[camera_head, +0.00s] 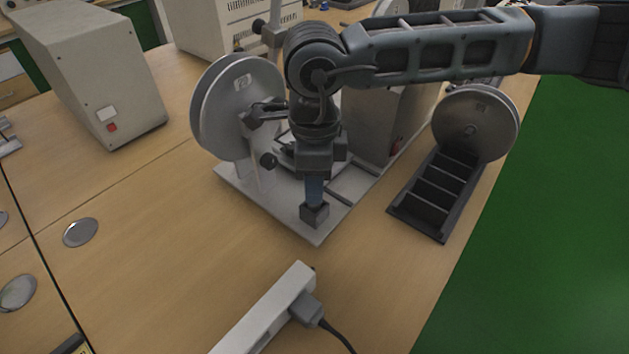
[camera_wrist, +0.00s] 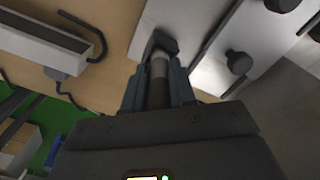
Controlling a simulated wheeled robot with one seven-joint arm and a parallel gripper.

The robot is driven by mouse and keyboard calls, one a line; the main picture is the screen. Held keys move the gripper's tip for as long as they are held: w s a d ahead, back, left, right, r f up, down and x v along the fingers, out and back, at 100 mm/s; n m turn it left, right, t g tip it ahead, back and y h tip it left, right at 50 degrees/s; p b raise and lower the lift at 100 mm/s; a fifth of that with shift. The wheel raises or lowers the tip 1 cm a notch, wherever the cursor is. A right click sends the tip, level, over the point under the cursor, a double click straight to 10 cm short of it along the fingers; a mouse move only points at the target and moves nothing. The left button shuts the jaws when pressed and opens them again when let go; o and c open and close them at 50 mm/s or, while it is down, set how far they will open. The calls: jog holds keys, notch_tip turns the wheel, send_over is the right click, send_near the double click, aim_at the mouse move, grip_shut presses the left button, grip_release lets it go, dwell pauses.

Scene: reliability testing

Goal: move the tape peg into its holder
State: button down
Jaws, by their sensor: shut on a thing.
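My gripper (camera_head: 315,190) points down over the front part of a white base plate (camera_head: 232,187) in the head view. In the wrist view, my gripper (camera_wrist: 158,92) is shut on a grey cylindrical piece, which I take as the tape peg (camera_wrist: 159,69). A dark block shows at its end, and the fingers hide its sides. A large metal reel (camera_head: 212,112) stands upright on the plate, left of my gripper. A black slotted rack (camera_head: 440,188) lies to the right, with another reel (camera_head: 476,122) at its far end. I cannot tell which part is the peg's holder.
A white power strip (camera_head: 268,312) with a plugged-in black cable lies in front of the plate. A beige box (camera_head: 90,72) stands at the back left. Dark knobs (camera_wrist: 239,62) stick up from the plate in the wrist view.

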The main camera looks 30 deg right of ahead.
jog(key=c, duration=0.8)
grip_release()
jog(key=shift+c, duration=0.2)
jog(key=shift+o, duration=0.3)
jog(key=o, duration=0.5)
jog(key=shift+r, duration=0.15)
jog(key=shift+r+p, duration=1.35)
jog(key=shift+r, duration=2.05)
